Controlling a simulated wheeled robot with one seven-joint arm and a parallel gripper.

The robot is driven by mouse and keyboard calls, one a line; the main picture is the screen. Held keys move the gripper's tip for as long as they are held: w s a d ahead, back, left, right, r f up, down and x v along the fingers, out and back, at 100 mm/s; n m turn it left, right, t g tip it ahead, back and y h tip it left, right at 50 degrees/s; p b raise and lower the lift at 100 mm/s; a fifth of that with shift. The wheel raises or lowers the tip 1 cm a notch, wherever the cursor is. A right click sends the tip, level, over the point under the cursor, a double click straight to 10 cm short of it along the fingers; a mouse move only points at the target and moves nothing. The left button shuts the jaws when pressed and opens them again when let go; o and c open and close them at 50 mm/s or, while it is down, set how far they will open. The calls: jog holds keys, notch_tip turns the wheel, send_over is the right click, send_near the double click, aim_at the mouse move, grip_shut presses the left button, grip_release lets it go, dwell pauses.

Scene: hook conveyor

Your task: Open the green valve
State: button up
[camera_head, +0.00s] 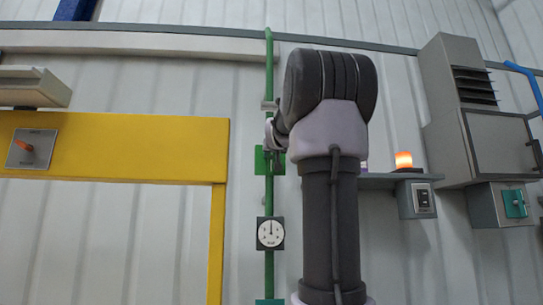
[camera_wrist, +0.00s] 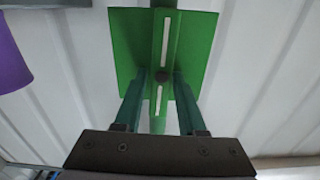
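The green valve shows in the wrist view as a square green plate (camera_wrist: 197,45) with a narrow green bar (camera_wrist: 158,112) running up and down in front of it. A dark round bolt sits on the bar, with pale strips above and below. My gripper (camera_wrist: 160,75) has its two teal fingers apart, one on each side of the bar near the bolt. Narrow gaps seem to show beside the bar; I cannot tell whether either finger touches it. In the head view the valve's green plate (camera_head: 261,160) is partly hidden by my arm, and my fingers are hidden there.
A green pipe (camera_head: 269,70) runs down the wall to a round gauge (camera_head: 270,233). A yellow frame (camera_head: 140,150) with an orange-handled switch (camera_head: 32,149) is at left. At right are an orange lamp (camera_head: 404,160), a switch box (camera_head: 418,200) and a grey cabinet (camera_head: 500,145).

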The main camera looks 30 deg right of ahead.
grip_shut()
jog(key=shift+n, duration=0.3)
jog(key=shift+o, duration=2.4)
grip_release()
jog(key=v, duration=1)
jog(key=shift+s+a, duration=0.25)
jog(key=shift+s, duration=0.1)
